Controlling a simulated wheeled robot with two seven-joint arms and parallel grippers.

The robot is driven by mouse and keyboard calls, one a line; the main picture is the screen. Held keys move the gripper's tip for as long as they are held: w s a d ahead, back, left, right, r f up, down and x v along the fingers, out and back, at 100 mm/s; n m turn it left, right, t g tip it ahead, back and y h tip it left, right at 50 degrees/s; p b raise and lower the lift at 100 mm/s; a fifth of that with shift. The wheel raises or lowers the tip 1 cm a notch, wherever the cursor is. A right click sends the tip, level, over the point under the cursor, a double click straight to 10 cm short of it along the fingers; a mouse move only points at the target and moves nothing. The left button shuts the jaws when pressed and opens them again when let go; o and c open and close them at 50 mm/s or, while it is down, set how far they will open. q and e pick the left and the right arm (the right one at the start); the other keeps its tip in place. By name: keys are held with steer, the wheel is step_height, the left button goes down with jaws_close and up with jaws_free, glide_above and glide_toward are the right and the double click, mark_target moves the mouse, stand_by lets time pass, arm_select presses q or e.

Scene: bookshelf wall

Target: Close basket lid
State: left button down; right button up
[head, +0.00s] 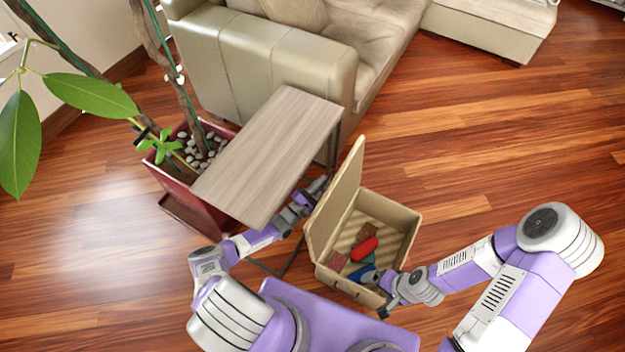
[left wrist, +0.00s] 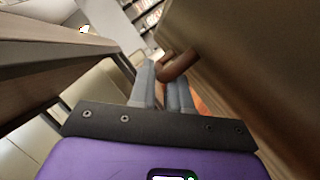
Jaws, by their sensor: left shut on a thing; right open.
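The tan basket (head: 404,222) stands on the floor. Its lid (head: 338,195) is hinged at the left side and stands open, roughly upright. My left gripper (head: 316,192) is at the outer left face of the lid. In the left wrist view its fingers (left wrist: 164,82) are shut on a brown curved handle (left wrist: 180,65) beside the lid's surface (left wrist: 250,60); the exact grip is partly hidden. My right gripper (head: 387,286) is open at the basket's near right corner; its fingertips are small and hard to make out.
The basket holds a red item (head: 364,248) and several other small coloured things. A wooden side table (head: 270,150) stands close left of the lid, above my left forearm. A potted plant (head: 180,185) and a beige sofa (head: 265,55) are behind. Floor at right is clear.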

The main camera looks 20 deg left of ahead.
mark_target(338, 189)
arm_select(q)
steer(key=d, duration=0.1)
steer(key=d+r+m+p, duration=0.1)
steer(key=d, duration=0.1)
steer(key=d+m, duration=0.1)
steer(key=shift+s+d+r+g+p, duration=0.2)
steer(key=shift+s+d+g+p, duration=0.1)
steer(key=shift+g+p, duration=0.1)
steer(key=shift+s+d+m+h, duration=0.1)
steer(key=shift+d+m+h, duration=0.2)
steer(key=shift+d+m, duration=0.25)
steer(key=c, duration=1.2)
jaws_free()
steer(key=shift+o, duration=0.2)
steer(key=shift+f, duration=0.1)
